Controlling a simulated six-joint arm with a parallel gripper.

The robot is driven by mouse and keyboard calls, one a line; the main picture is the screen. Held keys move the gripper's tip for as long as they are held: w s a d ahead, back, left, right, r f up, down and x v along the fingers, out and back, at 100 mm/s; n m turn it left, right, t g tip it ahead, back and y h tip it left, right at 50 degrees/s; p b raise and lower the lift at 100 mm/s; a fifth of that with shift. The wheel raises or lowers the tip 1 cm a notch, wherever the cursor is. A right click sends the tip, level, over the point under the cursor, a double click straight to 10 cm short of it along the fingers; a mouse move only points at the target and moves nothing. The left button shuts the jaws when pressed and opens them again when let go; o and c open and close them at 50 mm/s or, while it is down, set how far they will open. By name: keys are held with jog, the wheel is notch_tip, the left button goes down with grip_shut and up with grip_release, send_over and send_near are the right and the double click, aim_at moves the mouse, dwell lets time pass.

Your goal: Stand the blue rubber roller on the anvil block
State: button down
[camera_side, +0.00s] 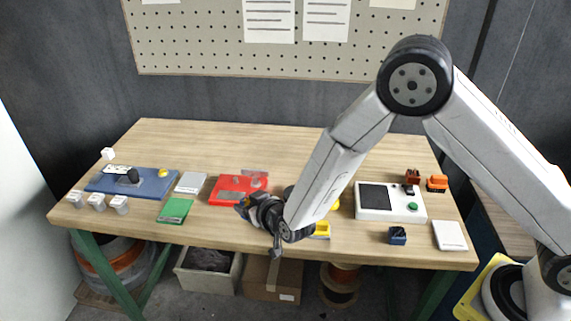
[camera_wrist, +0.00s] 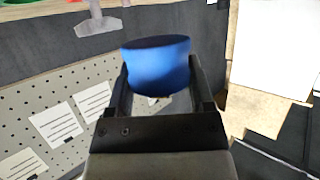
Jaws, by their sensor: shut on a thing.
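My gripper (camera_side: 250,208) is shut on the blue rubber roller (camera_wrist: 157,68). In the wrist view the roller is a short blue cylinder with a darker flat end, with one black finger on each side. In the side view my gripper is low near the table's front edge, in front of the red tray, and points left; the roller is hard to make out there. I cannot tell for certain which thing is the anvil block; a small dark blue block (camera_side: 397,236) stands at the front right of the table.
The red tray (camera_side: 222,200) lies just behind my gripper. A green pad (camera_side: 174,211) and a blue board (camera_side: 155,184) lie to the left, with several small pale blocks. A white box with a dark panel (camera_side: 400,211) stands right. The table's back (camera_side: 230,142) is clear.

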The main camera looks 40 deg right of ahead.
aim_at(242, 228)
jog(key=shift+w+a+f, duration=0.2)
jog(key=shift+w+f, duration=0.5)
jog(key=shift+f, duration=0.2)
jog(key=shift+w+a+f, duration=0.2)
jog(key=shift+w+f, duration=0.5)
jog(key=shift+f, duration=0.15)
jog(key=shift+w+a+f, duration=0.15)
jog(key=shift+w+f, duration=0.35)
jog(key=shift+f, duration=1.4)
jog(key=shift+f, duration=0.25)
grip_release()
jog(key=shift+s, duration=0.1)
jog(key=v, duration=0.7)
jog(key=shift+s, duration=0.3)
